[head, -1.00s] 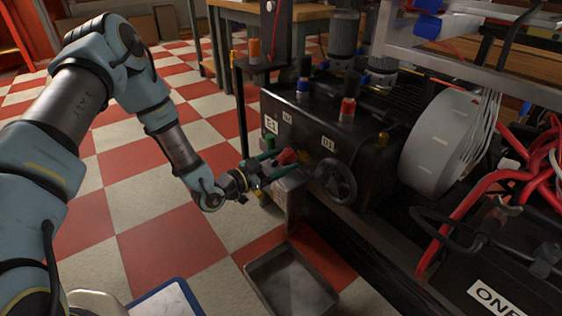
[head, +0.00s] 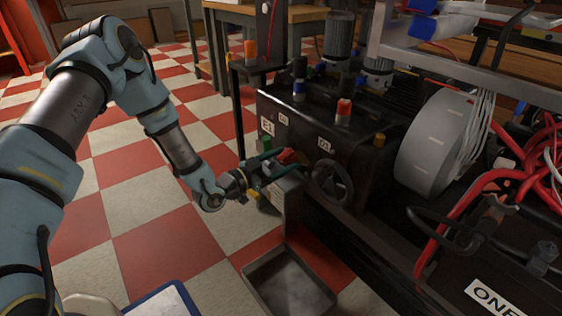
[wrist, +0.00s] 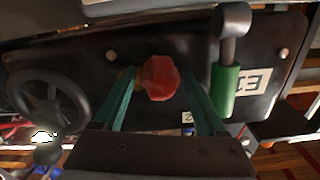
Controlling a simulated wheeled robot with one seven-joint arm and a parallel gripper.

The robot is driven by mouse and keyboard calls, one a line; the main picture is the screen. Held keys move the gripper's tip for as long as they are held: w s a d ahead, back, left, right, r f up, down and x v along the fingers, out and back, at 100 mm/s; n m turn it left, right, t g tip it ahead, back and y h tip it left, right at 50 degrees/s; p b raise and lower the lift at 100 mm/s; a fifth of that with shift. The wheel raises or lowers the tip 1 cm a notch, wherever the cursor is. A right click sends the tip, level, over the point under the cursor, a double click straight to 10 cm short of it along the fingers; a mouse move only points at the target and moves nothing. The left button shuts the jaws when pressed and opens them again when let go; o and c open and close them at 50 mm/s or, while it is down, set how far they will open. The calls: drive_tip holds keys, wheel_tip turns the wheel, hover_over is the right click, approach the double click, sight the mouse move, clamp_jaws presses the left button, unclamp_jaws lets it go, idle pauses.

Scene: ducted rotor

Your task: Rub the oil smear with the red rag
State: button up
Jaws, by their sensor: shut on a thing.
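I cannot make out the oil smear in either view.
In the wrist view a green-handled lever (wrist: 227,88) stands right of the rag and the handwheel (wrist: 50,105) is at left. A grey metal tray (head: 258,292) lies on the checkered floor below. Red hoses (head: 475,205) crowd the right side. The floor left is open.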

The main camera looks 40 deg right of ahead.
sight(302, 161)
drive_tip(key=shift+d, duration=0.4)
drive_tip(key=shift+s, duration=0.1)
drive_tip(key=shift+s+a+p, duration=0.15)
drive_tip(key=shift+s+p, duration=0.25)
drive_tip(key=shift+s, duration=1.4)
drive_tip(key=shift+s+a+p, duration=0.1)
drive_tip(key=shift+s+p, duration=0.25)
drive_tip(key=shift+s, duration=1.45)
drive_tip(key=shift+w, duration=1.8)
drive_tip(key=shift+w+d+b, duration=0.2)
drive_tip(key=shift+w+b, duration=0.05)
drive_tip(key=shift+w, duration=0.7)
drive_tip(key=shift+w+d+b, duration=0.15)
drive_tip(key=shift+w+b, duration=0.1)
drive_tip(key=shift+w, duration=0.7)
drive_tip(key=shift+a+r, duration=0.1)
drive_tip(key=shift+a, duration=0.05)
drive_tip(key=shift+w+a+p, duration=0.1)
drive_tip(key=shift+a+p, duration=0.55)
drive_tip(key=shift+a, duration=2.25)
